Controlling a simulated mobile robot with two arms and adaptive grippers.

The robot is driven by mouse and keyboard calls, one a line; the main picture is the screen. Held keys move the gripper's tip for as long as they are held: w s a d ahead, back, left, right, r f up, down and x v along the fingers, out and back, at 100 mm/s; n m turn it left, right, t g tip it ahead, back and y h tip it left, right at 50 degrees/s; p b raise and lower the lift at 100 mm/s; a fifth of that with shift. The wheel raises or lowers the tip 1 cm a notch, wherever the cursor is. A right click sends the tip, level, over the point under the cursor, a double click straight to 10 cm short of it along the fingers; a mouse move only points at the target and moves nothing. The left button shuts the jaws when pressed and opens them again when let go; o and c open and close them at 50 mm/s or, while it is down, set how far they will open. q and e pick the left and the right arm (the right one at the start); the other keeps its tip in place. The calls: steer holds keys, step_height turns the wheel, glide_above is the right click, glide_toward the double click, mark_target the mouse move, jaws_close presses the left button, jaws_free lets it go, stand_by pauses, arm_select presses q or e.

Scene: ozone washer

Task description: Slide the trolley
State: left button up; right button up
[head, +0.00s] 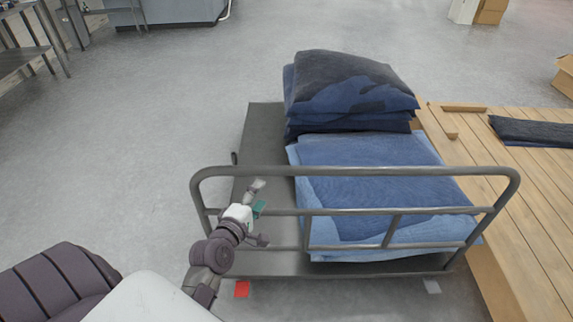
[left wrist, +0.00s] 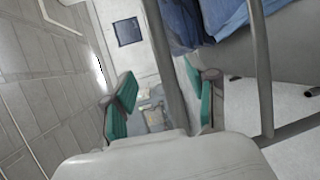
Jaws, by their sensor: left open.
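The trolley (head: 264,152) is a dark grey flat platform with a tubular metal push rail (head: 352,171) at its near end. It carries two stacks of folded blue denim, a taller dark stack (head: 345,85) behind and a lighter stack (head: 370,165) in front. My left gripper (head: 258,198) is at the left part of the rail frame, below the top bar. In the left wrist view, its teal-padded fingers (left wrist: 164,95) are open. A grey rail bar (left wrist: 168,65) passes between them in the picture; I cannot tell if they touch it. My right gripper is not in view.
A slatted wooden platform (head: 540,190) stands close along the trolley's right side, with dark folded cloth (head: 530,131) on it. A red floor marker (head: 242,289) lies near the trolley's near left corner. The floor to the left is clear up to a metal table (head: 22,58).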

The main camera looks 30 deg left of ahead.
mark_target(276, 175)
arm_select(q)
steer(key=x, duration=1.3)
steer(key=shift+w+f, duration=0.1)
steer(key=shift+f, duration=0.05)
steer(key=shift+c, duration=0.4)
jaws_close()
